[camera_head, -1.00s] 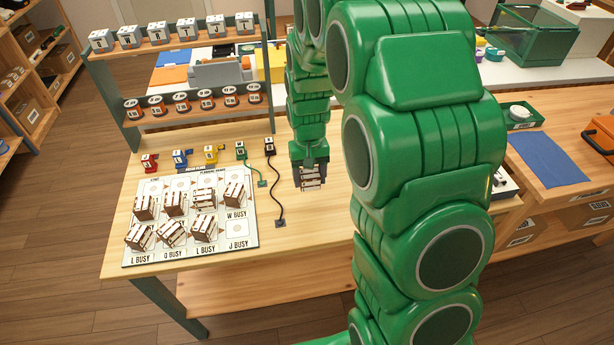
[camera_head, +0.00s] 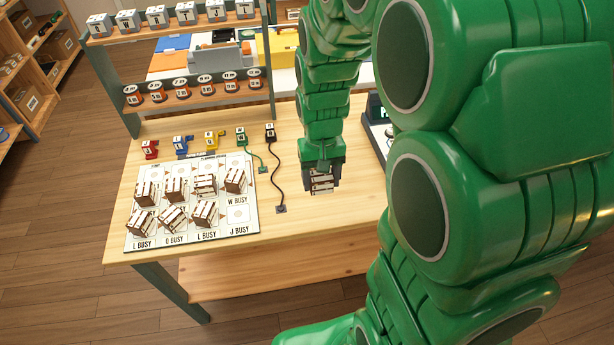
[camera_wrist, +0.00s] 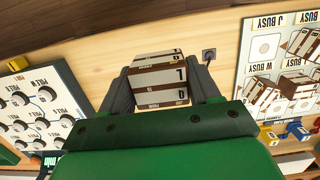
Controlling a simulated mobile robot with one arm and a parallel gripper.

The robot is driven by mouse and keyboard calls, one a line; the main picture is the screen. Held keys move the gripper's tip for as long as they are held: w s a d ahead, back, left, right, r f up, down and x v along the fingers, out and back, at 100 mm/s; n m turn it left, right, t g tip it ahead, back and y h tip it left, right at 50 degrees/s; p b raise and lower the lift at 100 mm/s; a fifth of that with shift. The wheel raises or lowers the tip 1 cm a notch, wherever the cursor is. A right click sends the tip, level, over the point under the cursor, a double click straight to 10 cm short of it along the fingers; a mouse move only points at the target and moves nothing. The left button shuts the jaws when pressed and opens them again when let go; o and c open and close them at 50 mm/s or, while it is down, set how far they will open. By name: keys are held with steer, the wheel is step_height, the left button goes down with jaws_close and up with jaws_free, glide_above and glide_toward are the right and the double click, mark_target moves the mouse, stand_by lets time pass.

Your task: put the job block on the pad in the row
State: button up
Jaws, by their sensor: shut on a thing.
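My gripper (camera_head: 322,180) is shut on a brown-and-white block (camera_wrist: 158,77), held over the wooden table to the right of the white board. The block's white faces carry dark print, too small to read fully. The white planning board (camera_head: 250,222) bears several similar brown-and-white blocks (camera_head: 146,192) on its pads, in two rows. The pad (camera_head: 238,215) at the right of the front row, above the label "J BUSY", is bare. It also shows bare in the wrist view (camera_wrist: 267,45). My gripper is apart from the board.
Small red (camera_head: 149,149), blue (camera_head: 181,144) and yellow (camera_head: 212,141) pieces stand behind the board. Two corded pieces lie between board and gripper, the black cord (camera_head: 277,185) nearest. A rack (camera_head: 130,65) rises behind. A white panel with round dials (camera_wrist: 38,108) is at the wrist view's left.

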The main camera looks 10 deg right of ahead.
steer(key=s+a+r, duration=0.1)
steer(key=s+a, duration=0.3)
steer(key=a, duration=0.4)
steer(key=s+a, duration=0.4)
steer(key=a, duration=0.3)
glide_above(239, 216)
steer(key=f, duration=0.8)
steer(key=shift+s+d+f, duration=0.15)
steer(key=shift+s+d, duration=0.1)
steer(key=shift+s, duration=0.05)
steer(key=shift+w+a+f, duration=0.25)
steer(key=shift+w+f, duration=0.25)
steer(key=shift+f, duration=1.75)
steer(key=shift+f, duration=0.15)
steer(key=o, duration=0.8)
